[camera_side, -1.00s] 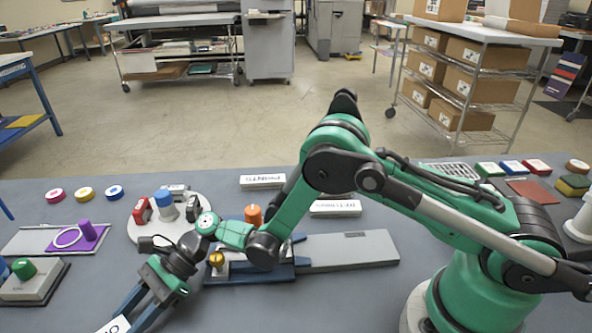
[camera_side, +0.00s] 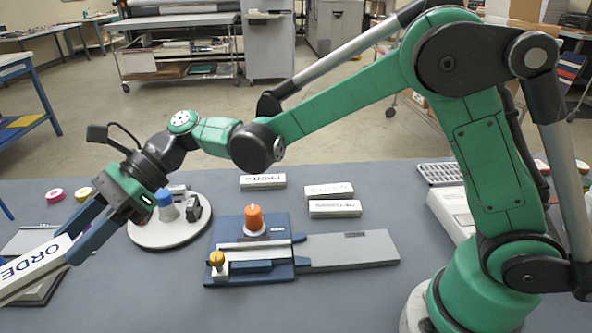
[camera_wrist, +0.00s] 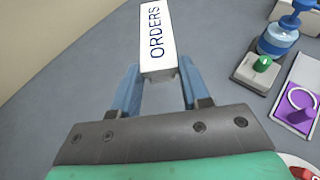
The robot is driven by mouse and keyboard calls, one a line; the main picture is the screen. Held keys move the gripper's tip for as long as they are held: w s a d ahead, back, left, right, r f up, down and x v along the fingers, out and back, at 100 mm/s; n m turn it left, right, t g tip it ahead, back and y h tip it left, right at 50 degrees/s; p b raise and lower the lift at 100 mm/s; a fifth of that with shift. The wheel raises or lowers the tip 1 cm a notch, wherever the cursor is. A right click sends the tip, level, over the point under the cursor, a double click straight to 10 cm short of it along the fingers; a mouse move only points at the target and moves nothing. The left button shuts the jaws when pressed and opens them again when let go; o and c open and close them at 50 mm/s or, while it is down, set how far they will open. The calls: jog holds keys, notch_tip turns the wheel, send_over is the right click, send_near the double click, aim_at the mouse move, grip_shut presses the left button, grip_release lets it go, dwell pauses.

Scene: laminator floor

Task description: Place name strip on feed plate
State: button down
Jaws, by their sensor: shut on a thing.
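My gripper (camera_side: 76,238) is shut on a white name strip (camera_side: 38,266) that reads ORDERS. It is held in the air at the far left, well away from the feed plate. In the wrist view the strip (camera_wrist: 157,40) sticks out forward from between the two blue fingers (camera_wrist: 158,88). The feed plate, a flat grey plate (camera_side: 350,250), extends right from a blue base (camera_side: 240,274) with an orange knob (camera_side: 254,216) and a brass knob (camera_side: 216,258). The plate's top looks bare. The strip's outer end is cut off in the side view.
Three other white strips (camera_side: 262,181) (camera_side: 328,190) (camera_side: 335,208) lie behind the plate. A round white tray (camera_side: 160,240) with stamps stands left of the blue base. A purple pad (camera_wrist: 297,105) and a green-knobbed block (camera_wrist: 257,70) show in the wrist view.

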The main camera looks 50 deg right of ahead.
jog(key=d+r+m+t+h, duration=0.3)
jog(key=d+m+t, duration=0.1)
jog(key=d, duration=0.5)
jog(key=w+d+r+m+t+h, duration=0.1)
jog(key=d+r+m+t+h, duration=0.2)
jog(key=d, duration=0.6)
jog(key=d+r+m+t+h, duration=0.3)
jog(key=d+r+m+t, duration=0.2)
jog(key=d, duration=0.4)
jog(key=m+t, duration=0.1)
jog(key=m, duration=0.1)
jog(key=shift+w+m, duration=0.3)
